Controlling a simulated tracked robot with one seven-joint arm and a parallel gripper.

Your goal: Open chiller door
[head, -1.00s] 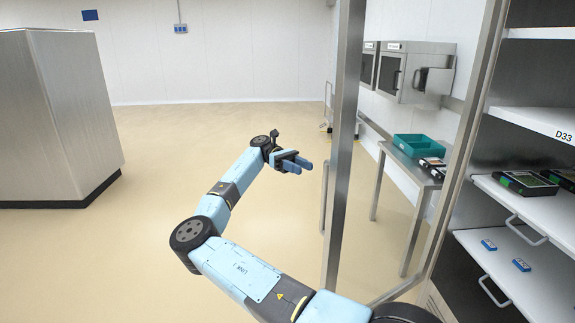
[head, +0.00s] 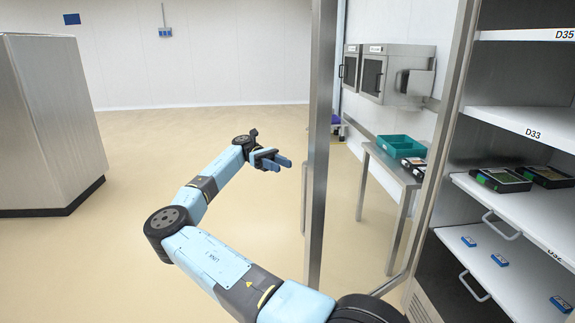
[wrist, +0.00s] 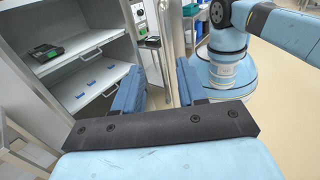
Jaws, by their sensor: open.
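The chiller door (head: 319,150) is a clear panel in a metal frame. It stands wide open, swung out from the chiller cabinet (head: 445,150) on the right in the head view. A thin upright handle (head: 304,200) shows on the left side of its free edge. My gripper (head: 278,162) is open and empty, left of the door edge and apart from it in the picture. The wrist view shows its two blue fingers (wrist: 157,84) spread with nothing between them. The exact gap between gripper and handle is hard to judge.
The cabinet's shelves (head: 515,120) hold dark packs (head: 500,179) and small blue items. Through the door I see a steel table (head: 395,172) with a teal bin (head: 400,146) and wall-mounted steel boxes (head: 390,72). A steel block (head: 50,120) stands left. The floor between is clear.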

